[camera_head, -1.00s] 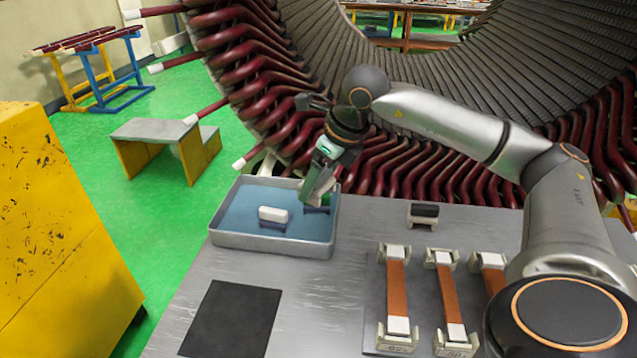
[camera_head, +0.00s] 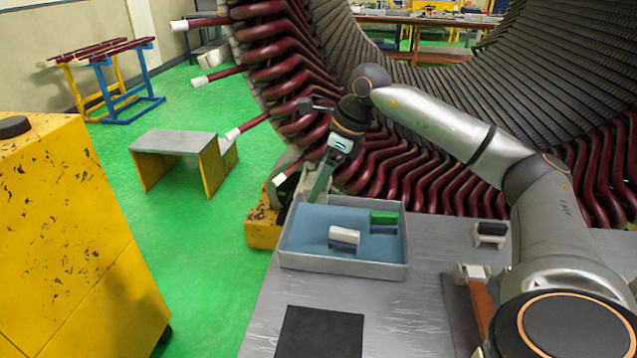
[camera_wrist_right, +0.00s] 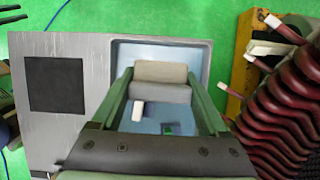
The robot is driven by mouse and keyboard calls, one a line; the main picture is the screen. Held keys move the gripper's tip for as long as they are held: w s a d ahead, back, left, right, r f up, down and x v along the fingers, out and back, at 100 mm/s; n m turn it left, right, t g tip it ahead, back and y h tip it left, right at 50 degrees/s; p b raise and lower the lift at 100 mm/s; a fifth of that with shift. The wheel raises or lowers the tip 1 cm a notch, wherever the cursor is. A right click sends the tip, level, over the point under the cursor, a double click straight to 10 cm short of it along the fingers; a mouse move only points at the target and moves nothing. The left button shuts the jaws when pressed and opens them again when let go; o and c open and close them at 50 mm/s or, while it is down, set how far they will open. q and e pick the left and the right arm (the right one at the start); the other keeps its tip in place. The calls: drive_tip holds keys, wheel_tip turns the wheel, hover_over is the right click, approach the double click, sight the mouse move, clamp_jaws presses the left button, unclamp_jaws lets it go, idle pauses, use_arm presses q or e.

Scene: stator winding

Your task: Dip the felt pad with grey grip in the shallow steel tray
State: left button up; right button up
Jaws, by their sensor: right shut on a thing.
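The shallow steel tray (camera_head: 345,266) stands at the table's back left with a blue inside. A white-topped block (camera_head: 344,235) and a green-topped block (camera_head: 383,217) are in it. My right gripper (camera_head: 316,196) points down at the tray's back left corner. In the right wrist view, its green fingers (camera_wrist_right: 160,88) are shut on a grey block, the grey grip of the felt pad (camera_wrist_right: 159,72), over the tray (camera_wrist_right: 204,62). In the head view the pad is hidden, and whether it touches the tray floor cannot be told. My left gripper is not in view.
A dark square mat (camera_head: 320,333) lies in front of the tray. A dark-topped block on a holder (camera_head: 490,234) and a copper-coloured bar (camera_head: 480,300) are to the right. The large stator (camera_head: 420,185) rises close behind the tray.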

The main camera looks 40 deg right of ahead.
drive_tip(key=shift+w+a, duration=0.2)
drive_tip(key=shift+w, duration=0.2)
drive_tip(key=shift+f, duration=0.15)
drive_tip(key=shift+f+b, duration=0.3)
drive_tip(key=shift+b, duration=0.2)
wheel_tip(320, 180, down, 8)
drive_tip(key=b, duration=0.7)
drive_tip(key=shift+f+b, duration=0.7)
drive_tip(key=shift+b, duration=0.1)
drive_tip(key=shift+f+b, duration=0.35)
drive_tip(key=shift+f, duration=0.15)
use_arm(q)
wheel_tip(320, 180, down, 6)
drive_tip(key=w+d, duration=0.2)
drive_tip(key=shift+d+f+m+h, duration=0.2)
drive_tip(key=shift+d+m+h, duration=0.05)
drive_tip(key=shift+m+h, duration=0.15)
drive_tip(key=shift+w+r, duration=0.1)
